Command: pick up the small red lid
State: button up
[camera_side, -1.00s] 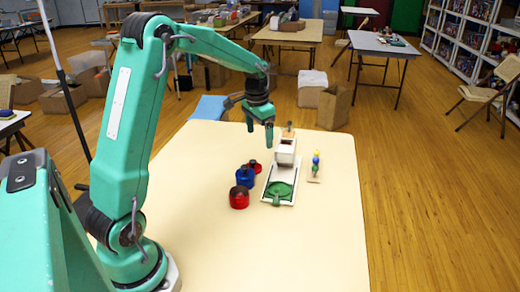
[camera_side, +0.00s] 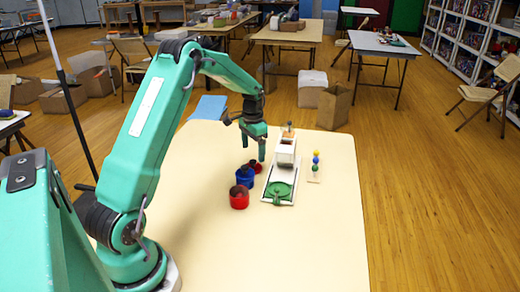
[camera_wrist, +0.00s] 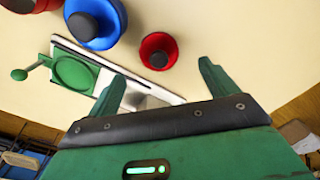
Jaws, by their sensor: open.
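The small red lid (camera_side: 256,168) is round with a dark raised knob. It lies on the cream table, just behind a blue round piece. In the wrist view the lid (camera_wrist: 159,51) sits a little beyond the gap between my fingers, toward the top. My gripper (camera_side: 253,154) is open and empty, pointing down just above and behind the lid. In the wrist view its two green fingers (camera_wrist: 162,72) are spread apart, with the lid not between the jaws.
A blue round piece (camera_side: 245,179) and a larger red one (camera_side: 239,200) stand close in front of the lid. To the right is a white board with a green disc (camera_side: 278,190) and a white box (camera_side: 285,151). A coloured bead stand (camera_side: 315,167) is further right. The table's front is clear.

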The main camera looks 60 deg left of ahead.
aim_at(253, 161)
jog(key=shift+f, duration=0.35)
jog(key=shift+f, duration=0.1)
jog(key=shift+s+f, duration=0.15)
jog(key=shift+f, duration=2.3)
jog(key=shift+c, duration=0.4)
jog(key=c, duration=1)
